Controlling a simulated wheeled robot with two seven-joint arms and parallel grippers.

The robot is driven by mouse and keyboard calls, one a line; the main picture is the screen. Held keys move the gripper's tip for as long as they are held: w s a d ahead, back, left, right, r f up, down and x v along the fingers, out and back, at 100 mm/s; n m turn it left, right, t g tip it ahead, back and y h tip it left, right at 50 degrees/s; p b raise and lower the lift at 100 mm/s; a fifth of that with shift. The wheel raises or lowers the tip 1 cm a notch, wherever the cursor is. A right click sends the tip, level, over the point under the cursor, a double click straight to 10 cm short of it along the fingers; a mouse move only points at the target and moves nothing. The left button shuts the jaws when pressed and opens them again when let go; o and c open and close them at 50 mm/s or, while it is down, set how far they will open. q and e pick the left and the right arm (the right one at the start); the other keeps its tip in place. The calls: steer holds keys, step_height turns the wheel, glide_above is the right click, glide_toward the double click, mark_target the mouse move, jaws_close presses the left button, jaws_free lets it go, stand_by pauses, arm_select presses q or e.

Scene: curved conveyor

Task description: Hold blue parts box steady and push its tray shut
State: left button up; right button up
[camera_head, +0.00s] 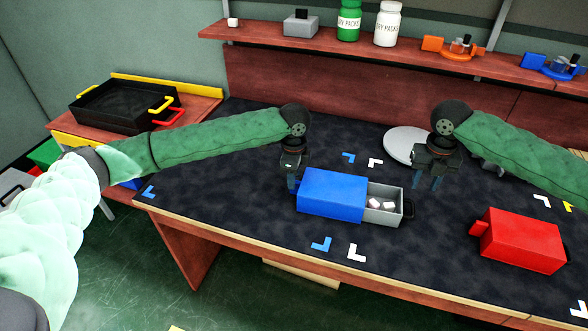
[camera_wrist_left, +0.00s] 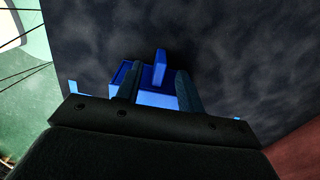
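The blue parts box (camera_head: 332,195) stands on the dark mat, its grey tray (camera_head: 383,217) pulled out at the right end. Small pale parts lie in the tray, and a dark handle (camera_head: 408,209) is on its front. My left gripper (camera_head: 293,184) is at the box's left end. In the left wrist view, a blue tab (camera_wrist_left: 160,66) of the box shows between its two spread fingers; contact is not clear. My right gripper (camera_head: 430,183) hangs above and right of the tray handle, apart from it, fingers spread and empty.
A red box (camera_head: 522,241) stands at the right on the mat. A pale round disc (camera_head: 405,143) lies behind my right gripper. Blue and white corner marks lie on the mat. A black tray (camera_head: 125,104) is on the left side table.

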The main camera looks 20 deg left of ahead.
mark_target(294, 193)
arm_select(q)
steer(key=shift+f, duration=2.45)
jaws_close()
